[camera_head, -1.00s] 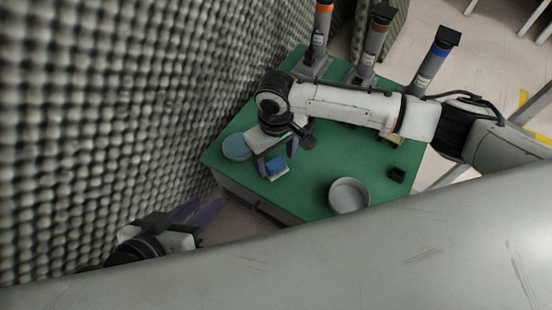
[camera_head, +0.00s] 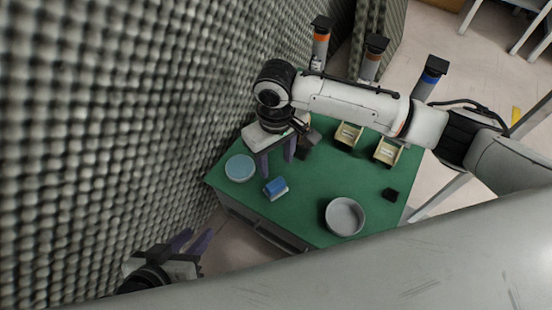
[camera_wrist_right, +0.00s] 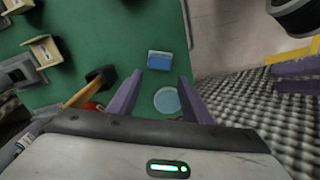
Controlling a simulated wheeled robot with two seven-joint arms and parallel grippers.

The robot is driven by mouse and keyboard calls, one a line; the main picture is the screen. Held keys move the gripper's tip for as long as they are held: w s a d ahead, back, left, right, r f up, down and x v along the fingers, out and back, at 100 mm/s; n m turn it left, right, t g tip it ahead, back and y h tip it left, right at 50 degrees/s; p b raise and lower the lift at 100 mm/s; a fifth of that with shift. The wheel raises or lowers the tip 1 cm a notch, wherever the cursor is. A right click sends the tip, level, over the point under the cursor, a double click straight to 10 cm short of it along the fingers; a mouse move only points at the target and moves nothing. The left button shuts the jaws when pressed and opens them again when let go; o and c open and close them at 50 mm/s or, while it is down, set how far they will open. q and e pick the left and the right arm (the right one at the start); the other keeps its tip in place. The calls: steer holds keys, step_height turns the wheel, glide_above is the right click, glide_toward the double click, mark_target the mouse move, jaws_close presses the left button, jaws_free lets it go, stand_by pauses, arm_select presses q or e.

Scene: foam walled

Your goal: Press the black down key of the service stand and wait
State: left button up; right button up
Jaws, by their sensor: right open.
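My right gripper (camera_head: 277,158) is open and empty above the green table (camera_head: 310,195), behind a blue block with a white base (camera_head: 276,187). In the right wrist view my purple fingers (camera_wrist_right: 157,88) are spread with nothing between them; the blue block (camera_wrist_right: 160,60) lies beyond the tips. My left gripper (camera_head: 190,240) is at lower left, off the table by the foam wall, its fingers apart and empty. Three grey columns with coloured bands stand at the back, one with a blue band (camera_head: 431,78). I cannot make out a black down key or tell which thing is the service stand.
A light blue disc (camera_head: 240,168) lies at the table's left. Small yellowish bins (camera_head: 387,151) stand at the back. A wooden-handled tool (camera_wrist_right: 90,90) shows in the wrist view. Foam wall (camera_head: 120,120) closes the left.

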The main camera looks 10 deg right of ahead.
jaws_close()
stand_by(1.4)
